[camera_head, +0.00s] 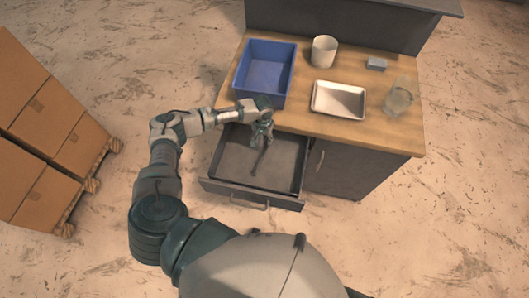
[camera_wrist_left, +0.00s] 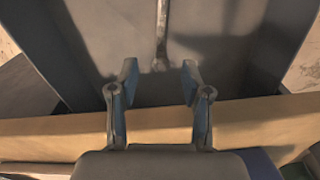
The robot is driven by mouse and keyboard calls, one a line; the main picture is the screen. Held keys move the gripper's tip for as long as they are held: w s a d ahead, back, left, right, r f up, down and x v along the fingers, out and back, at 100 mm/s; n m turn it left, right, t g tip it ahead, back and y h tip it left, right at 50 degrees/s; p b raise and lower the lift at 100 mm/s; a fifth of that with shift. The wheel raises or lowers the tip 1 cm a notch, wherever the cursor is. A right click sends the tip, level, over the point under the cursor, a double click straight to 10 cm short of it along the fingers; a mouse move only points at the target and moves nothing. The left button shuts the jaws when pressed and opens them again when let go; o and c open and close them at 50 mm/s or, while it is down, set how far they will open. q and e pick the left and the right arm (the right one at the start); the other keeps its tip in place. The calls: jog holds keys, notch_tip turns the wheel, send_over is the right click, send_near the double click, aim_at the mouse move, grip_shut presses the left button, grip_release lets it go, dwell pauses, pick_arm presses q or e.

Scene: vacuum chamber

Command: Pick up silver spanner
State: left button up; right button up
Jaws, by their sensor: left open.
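The silver spanner (camera_head: 259,160) lies in the open drawer (camera_head: 225,187), in its middle part. It looks dark grey in the head view. In the left wrist view the spanner (camera_wrist_left: 161,40) runs down from the top edge, its near end between and just beyond my fingertips. My left gripper (camera_head: 262,133) is over the back of the drawer at the table's front edge. It shows open and empty in the left wrist view (camera_wrist_left: 158,85). Part of the spanner is hidden by the gripper in the head view. My right gripper is not in view.
On the wooden worktop (camera_head: 300,117) stand a blue bin (camera_head: 264,68), a white cup (camera_head: 323,51), a metal tray (camera_head: 338,99), a small blue-grey block (camera_head: 376,64) and a clear glass (camera_head: 398,100). Cardboard boxes (camera_head: 40,120) on a pallet stand at the left. The drawer walls surround the spanner.

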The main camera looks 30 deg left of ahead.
pick_arm(q)
send_over(262, 154)
notch_tip(262, 154, down, 9)
jog(key=shift+w+a+r, duration=0.15)
jog(key=shift+r, duration=0.05)
jog(key=shift+d+f+b, duration=0.15)
jog(key=shift+f+b, duration=0.1)
jog(key=shift+f, duration=0.9)
jog(key=shift+d+f+b, duration=0.15)
jog(key=shift+f+b, duration=0.1)
jog(key=shift+f, duration=0.9)
jog(key=shift+a+f, duration=0.15)
jog(key=shift+a, duration=0.05)
jog(key=shift+d, duration=0.15)
grip_shut()
